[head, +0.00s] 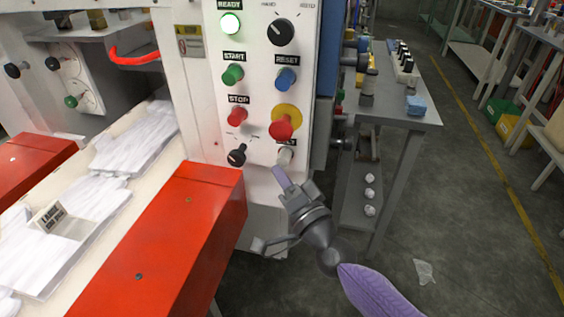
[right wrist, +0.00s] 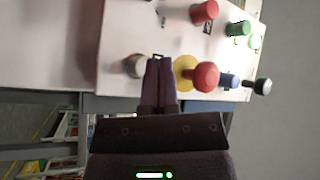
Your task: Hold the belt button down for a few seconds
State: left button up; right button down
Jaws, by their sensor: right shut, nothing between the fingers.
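The control panel (head: 255,95) faces me with several buttons and knobs. A pale grey-white button (head: 285,156) sits at its lower right under a partly hidden label; it appears to be the belt button. My right gripper (head: 278,173) is shut and empty, its tips just below and left of that button in the head view. In the right wrist view, the pale button (right wrist: 134,66) is just left of the shut fingertips (right wrist: 159,60), and the red emergency knob (right wrist: 206,76) is to their right. I cannot tell whether the tips touch the panel. My left gripper is out of view.
A black knob (head: 237,157) and the red stop button (head: 237,116) are close by. A red guard (head: 165,240) runs along the belt with white gloves (head: 135,137). A grey side table (head: 410,112) stands right of the machine.

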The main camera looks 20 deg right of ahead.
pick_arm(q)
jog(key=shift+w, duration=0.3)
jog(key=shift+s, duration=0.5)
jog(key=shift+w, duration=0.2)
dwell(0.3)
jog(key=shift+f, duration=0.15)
pick_arm(e)
jog(key=shift+w+d, duration=0.2)
jog(key=shift+w, duration=0.1)
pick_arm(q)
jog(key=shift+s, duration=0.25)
pick_arm(e)
jog(key=shift+w+d, duration=0.1)
jog(key=shift+w, duration=0.05)
